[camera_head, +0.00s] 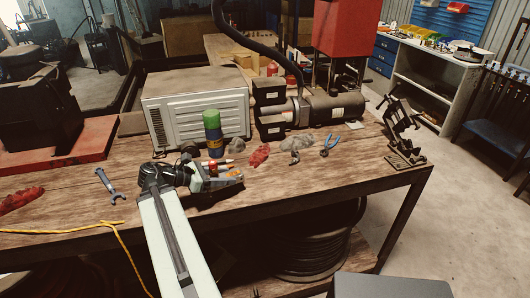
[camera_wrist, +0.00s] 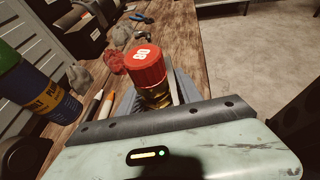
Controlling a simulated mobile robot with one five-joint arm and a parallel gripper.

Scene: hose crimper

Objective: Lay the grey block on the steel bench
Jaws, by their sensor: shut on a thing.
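My gripper (camera_head: 190,176) is low over the front middle of the plank-topped bench (camera_head: 310,182), whose frame is dark. It is shut on what looks like the grey block (camera_head: 222,183), beside a red-capped bottle and pens. In the wrist view grey surfaces, probably the block (camera_wrist: 185,88), show on both sides of the red-capped bottle (camera_wrist: 145,68). My gripper's housing hides the jaws and their contact. I cannot tell whether the block touches the bench top. No separate bare steel top is clear.
A green, blue and yellow can (camera_head: 212,133) stands behind my gripper, near a grey louvred cabinet (camera_head: 185,108). A wrench (camera_head: 108,185) is left. Bare planks show at front right.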

